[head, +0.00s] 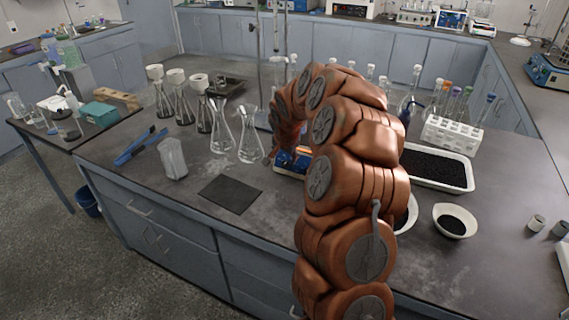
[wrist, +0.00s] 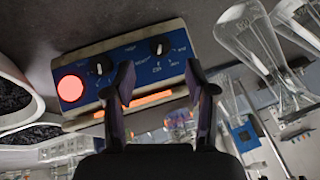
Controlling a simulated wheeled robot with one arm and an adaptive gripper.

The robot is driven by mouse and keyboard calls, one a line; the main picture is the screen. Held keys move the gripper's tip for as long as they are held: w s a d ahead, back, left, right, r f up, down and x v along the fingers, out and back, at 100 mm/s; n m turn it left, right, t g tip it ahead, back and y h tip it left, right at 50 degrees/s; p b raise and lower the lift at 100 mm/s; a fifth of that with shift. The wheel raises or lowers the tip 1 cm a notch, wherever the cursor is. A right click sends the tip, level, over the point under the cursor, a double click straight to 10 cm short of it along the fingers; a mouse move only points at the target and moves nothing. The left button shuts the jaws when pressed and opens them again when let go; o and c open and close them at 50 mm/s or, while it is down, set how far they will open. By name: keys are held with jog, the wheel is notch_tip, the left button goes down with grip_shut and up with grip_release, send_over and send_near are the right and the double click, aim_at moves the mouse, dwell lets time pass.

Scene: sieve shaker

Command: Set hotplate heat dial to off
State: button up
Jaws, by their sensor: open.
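The hotplate (wrist: 135,62) shows in the wrist view as a unit with a blue front panel. It has a lit round red light (wrist: 70,88) on the left, one black dial (wrist: 103,67) beside it, and another black dial (wrist: 158,45) to the right with small markings around it. An orange strip (wrist: 152,99) glows along its edge. My gripper (wrist: 158,80) is open and empty, with its fingers spread in front of the panel. The left finger overlaps the area near the left dial; contact cannot be told. In the head view my arm hides most of the hotplate (head: 290,161).
Glass flasks (head: 222,135) stand left of the hotplate, and also show at right in the wrist view (wrist: 250,38). A black mat (head: 230,193) lies in front. A tray of black grains (head: 440,168), a bowl (head: 455,221) and a white tube rack (head: 452,135) are to the right.

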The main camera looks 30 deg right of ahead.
aim_at(284, 164)
jog(key=shift+p+x, duration=1.2)
jog(key=shift+x, duration=2.25)
grip_shut()
